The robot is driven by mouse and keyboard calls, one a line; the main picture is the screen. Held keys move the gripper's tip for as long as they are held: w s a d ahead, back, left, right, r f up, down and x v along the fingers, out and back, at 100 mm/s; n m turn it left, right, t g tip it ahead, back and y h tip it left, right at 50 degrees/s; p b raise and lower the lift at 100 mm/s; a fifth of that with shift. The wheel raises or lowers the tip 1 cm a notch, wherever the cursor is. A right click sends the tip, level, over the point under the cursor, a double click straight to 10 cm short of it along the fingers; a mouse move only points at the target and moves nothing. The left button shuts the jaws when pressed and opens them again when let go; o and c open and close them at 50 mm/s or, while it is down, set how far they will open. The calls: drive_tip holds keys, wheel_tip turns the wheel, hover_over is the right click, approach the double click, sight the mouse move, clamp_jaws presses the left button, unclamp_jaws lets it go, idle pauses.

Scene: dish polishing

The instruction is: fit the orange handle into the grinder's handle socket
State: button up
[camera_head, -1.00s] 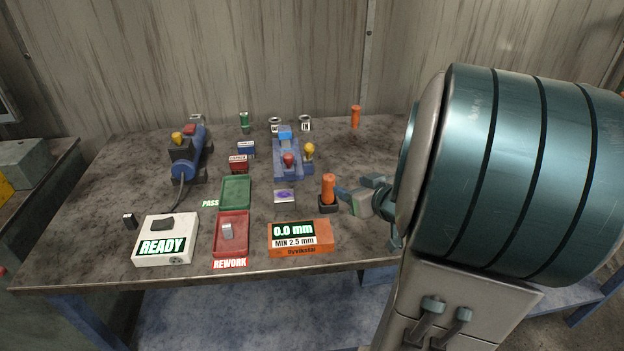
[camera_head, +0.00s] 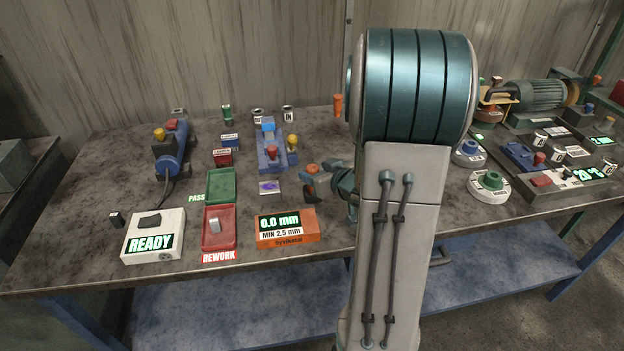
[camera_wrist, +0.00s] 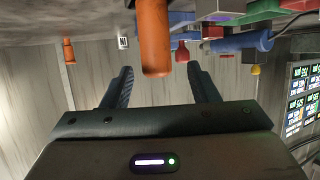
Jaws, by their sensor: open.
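The blue grinder (camera_head: 170,150) lies at the table's back left, with a red part and a yellow knob on it; I cannot make out its handle socket. In the wrist view the grinder (camera_wrist: 245,40) shows upside down at upper right. My gripper (camera_head: 316,178) is low over the table, right of centre. The near orange handle (camera_head: 311,168) is mostly hidden by it in the head view. In the wrist view this handle (camera_wrist: 154,38) shows between the open fingers (camera_wrist: 162,80), with gaps on both sides; I cannot tell how deep between them it stands.
Another orange handle (camera_head: 338,105) stands at the back. A blue fixture (camera_head: 270,150), green tray (camera_head: 221,187), red tray (camera_head: 218,240), white READY box (camera_head: 152,237) and orange gauge (camera_head: 286,228) lie left of my gripper. A motor bench (camera_head: 540,95) is at right.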

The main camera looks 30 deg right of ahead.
sight(309, 168)
drive_tip(key=shift+p+x, duration=0.35)
drive_tip(key=shift+x, duration=2.2)
drive_tip(key=shift+d+f, duration=0.1)
drive_tip(key=shift+d, duration=0.05)
drive_tip(key=shift+c, duration=0.3)
clamp_jaws()
